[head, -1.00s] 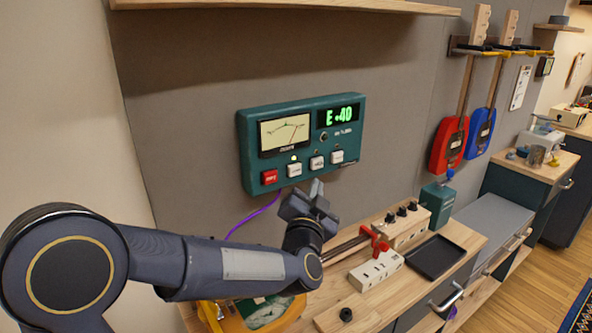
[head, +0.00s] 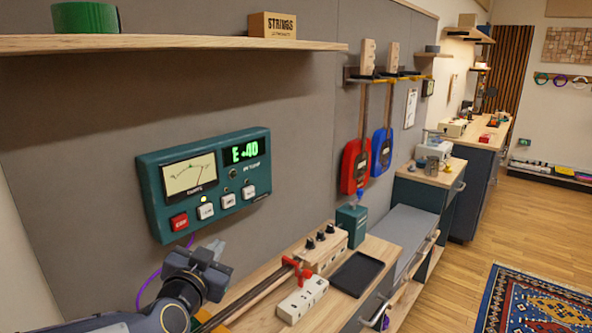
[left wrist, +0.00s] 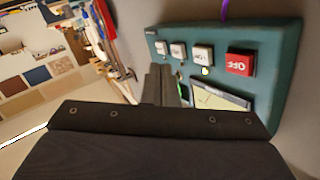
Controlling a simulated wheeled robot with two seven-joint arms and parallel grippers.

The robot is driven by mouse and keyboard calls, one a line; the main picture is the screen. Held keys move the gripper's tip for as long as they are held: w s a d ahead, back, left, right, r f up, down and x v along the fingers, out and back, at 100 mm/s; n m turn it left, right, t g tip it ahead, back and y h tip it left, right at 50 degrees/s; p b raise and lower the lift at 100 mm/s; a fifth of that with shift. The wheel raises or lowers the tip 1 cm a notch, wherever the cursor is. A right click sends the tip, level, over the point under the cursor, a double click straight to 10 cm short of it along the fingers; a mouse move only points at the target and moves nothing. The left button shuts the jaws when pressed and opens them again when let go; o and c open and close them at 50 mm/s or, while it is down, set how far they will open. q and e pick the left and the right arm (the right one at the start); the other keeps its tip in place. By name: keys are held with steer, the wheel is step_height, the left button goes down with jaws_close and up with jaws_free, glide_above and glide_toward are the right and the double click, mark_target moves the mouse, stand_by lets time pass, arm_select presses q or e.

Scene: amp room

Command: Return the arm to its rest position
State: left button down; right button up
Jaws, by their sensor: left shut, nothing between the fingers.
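My left arm comes in from the lower left in the head view. Its left gripper (head: 213,252) is shut and empty, just below the green wall-mounted tuner box (head: 222,172). In the left wrist view the shut fingers (left wrist: 160,84) point towards the box (left wrist: 278,40), near its row of buttons. The box has a needle meter, a green display reading about "E +40", a red button (head: 179,221) and several pale buttons. I cannot tell the exact gap between fingers and box. My right gripper is not in view.
Below the box is a wooden bench with a white block (head: 302,298), a knobbed wooden box (head: 324,249), a red clamp and a black tray (head: 358,274). A shelf (head: 170,44) runs above. Red (head: 356,166) and blue guitars hang on the right. Open floor lies at right.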

arm_select(q)
steer(key=s+a+f+n+g+h, duration=0.1)
steer(key=s+f+n+g, duration=0.2)
steer(key=s, duration=1.1)
steer(key=s+a+f+n+g+h, duration=0.1)
steer(key=s+f+n+g, duration=0.2)
steer(key=s+f+g, duration=0.5)
steer(key=s+f, duration=0.2)
steer(key=s, duration=0.5)
steer(key=shift+a+f+n, duration=0.35)
steer(key=shift+a+n, duration=0.05)
